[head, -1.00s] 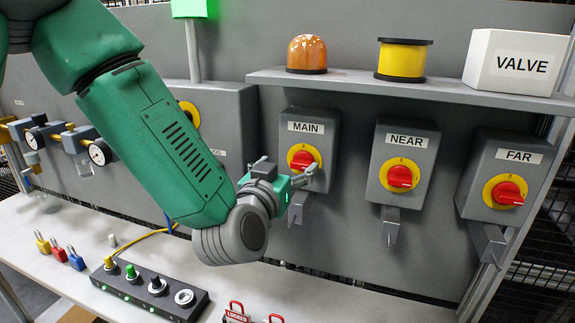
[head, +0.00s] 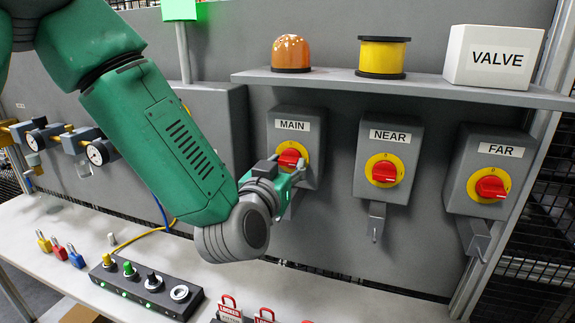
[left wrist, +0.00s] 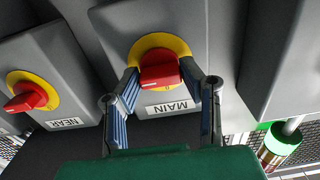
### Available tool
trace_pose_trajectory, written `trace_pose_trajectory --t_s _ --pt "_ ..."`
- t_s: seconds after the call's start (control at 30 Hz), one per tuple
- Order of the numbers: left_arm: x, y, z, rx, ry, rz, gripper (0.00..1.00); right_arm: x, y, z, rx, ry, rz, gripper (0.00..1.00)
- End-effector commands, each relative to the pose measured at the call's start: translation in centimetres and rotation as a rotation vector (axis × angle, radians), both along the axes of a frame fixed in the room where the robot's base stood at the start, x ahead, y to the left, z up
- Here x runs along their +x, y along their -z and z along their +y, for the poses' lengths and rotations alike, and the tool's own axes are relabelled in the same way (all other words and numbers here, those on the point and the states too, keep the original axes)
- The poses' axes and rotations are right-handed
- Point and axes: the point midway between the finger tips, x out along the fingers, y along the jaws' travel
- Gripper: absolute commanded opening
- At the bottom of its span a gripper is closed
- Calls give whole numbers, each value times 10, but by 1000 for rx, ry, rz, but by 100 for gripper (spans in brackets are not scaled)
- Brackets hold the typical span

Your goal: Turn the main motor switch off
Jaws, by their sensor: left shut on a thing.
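The main motor switch is a grey box labelled MAIN (head: 312,168), with a red knob (head: 290,156) on a yellow disc. My left gripper (head: 287,171) is at the front of this box and partly covers the knob in the head view. In the left wrist view the same red knob (left wrist: 160,72) sits between the two fingers of my left gripper (left wrist: 160,80), which are shut on it. The MAIN label (left wrist: 167,107) appears upside down there. My right gripper is not in view.
Switch boxes labelled NEAR (head: 400,135) and FAR (head: 512,150) stand to the right, each with a red knob. A shelf (head: 400,84) above holds an orange beacon, a yellow spool and a VALVE box. A button panel (head: 146,284) and padlocks lie on the bench below.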

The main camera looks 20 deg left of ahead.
Motion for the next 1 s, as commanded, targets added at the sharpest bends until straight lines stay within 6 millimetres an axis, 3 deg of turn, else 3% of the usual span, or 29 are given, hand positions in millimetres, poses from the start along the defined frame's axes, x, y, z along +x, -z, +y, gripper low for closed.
trace_pose_trajectory --t_s 0.37,1.0 --pt "0 -1 -1 -108 3 -4 6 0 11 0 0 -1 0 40" --pt "0 0 0 -684 2 13 6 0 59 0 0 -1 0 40"
